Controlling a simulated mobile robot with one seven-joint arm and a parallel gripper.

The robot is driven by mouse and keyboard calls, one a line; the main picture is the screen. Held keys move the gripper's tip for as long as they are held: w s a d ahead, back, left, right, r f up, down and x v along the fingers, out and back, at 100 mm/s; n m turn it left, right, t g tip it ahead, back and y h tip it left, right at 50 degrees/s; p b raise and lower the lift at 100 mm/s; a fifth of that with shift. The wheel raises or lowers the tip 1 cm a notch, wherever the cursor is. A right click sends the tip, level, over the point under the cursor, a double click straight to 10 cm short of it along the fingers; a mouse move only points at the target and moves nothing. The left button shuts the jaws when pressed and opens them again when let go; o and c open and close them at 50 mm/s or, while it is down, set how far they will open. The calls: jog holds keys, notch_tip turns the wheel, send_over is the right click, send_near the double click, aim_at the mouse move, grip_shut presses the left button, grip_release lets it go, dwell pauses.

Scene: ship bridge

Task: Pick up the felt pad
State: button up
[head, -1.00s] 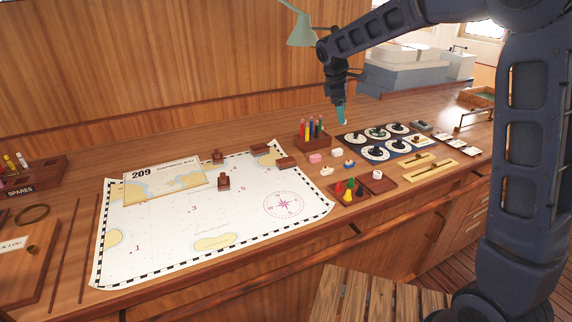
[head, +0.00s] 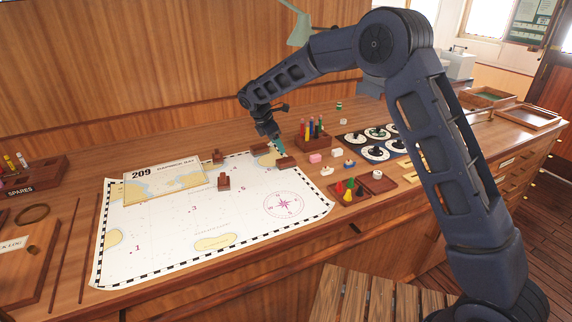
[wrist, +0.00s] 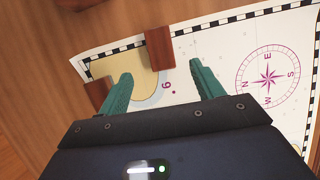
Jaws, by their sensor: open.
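I cannot make out with certainty which item is the felt pad. My gripper (head: 280,147) is open and empty, low over the upper right corner of the chart; its two green fingers also show in the wrist view (wrist: 160,70). One brown block (head: 287,162) lies on the chart's right edge and shows ahead, between the fingertips in the picture, in the wrist view (wrist: 159,48). Another brown block (head: 261,148) lies at the top edge; the left finger partly covers it in the wrist view (wrist: 96,92). The height above the blocks is unclear.
The chart (head: 160,235) covers the left of the desk. A green lamp (head: 300,30) hangs behind my arm.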

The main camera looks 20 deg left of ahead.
aim_at(286, 160)
jog(key=shift+x, duration=4.35)
jog(key=c, duration=1.1)
